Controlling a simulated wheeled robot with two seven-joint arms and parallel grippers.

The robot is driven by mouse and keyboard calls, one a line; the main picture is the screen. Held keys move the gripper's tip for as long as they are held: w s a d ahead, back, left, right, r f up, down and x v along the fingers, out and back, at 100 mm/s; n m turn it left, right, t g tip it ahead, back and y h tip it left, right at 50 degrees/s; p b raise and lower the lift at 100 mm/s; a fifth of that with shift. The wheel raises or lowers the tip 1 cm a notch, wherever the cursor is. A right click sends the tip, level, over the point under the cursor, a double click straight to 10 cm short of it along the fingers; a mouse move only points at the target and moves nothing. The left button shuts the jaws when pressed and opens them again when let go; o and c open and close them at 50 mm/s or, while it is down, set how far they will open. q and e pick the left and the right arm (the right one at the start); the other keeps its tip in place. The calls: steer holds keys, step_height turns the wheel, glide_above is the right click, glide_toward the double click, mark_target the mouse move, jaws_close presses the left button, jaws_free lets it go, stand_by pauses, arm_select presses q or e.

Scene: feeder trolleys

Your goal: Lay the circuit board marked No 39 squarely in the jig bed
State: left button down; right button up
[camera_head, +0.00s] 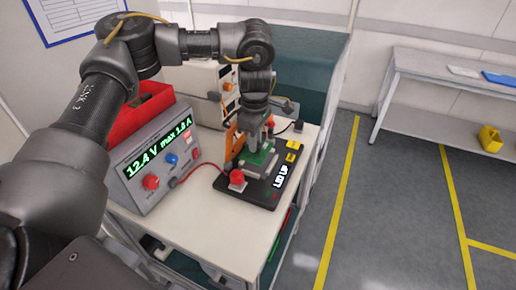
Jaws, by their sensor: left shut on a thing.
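My left gripper (259,148) reaches down from above over the black test jig (230,188) on the trolley top. It is shut on a small green circuit board (249,159). The board is at the grey jig bed (262,171), partly hidden by the fingers. I cannot tell whether it rests flat in the bed or is held just above it. No number on the board can be read. The jig has a red knob (237,178) at its front left and white lettering on its right side. My right gripper is not in view.
A power supply (160,165) reading 12.4 V stands left of the jig, joined by a red lead. A red bin (137,117) is behind it. The trolley top (222,235) is clear in front. A bench (440,82) stands far right across open floor.

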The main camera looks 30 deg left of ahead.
mark_target(258, 150)
arm_select(q)
steer(key=w+f, duration=0.2)
steer(key=shift+w+a+f, duration=0.15)
steer(key=shift+a+f, duration=0.15)
steer(key=shift+f, duration=0.05)
steer(key=shift+w+a+f, duration=0.1)
steer(key=shift+w+f, duration=0.05)
steer(key=shift+f, duration=0.8)
steer(key=shift+w+f, duration=0.1)
steer(key=shift+f, duration=0.85)
steer(key=c, duration=1.3)
jaws_free()
steer(key=shift+f, duration=0.15)
steer(key=shift+r, duration=0.35)
step_height(258, 150, up, 12)
steer(key=shift+f, duration=0.1)
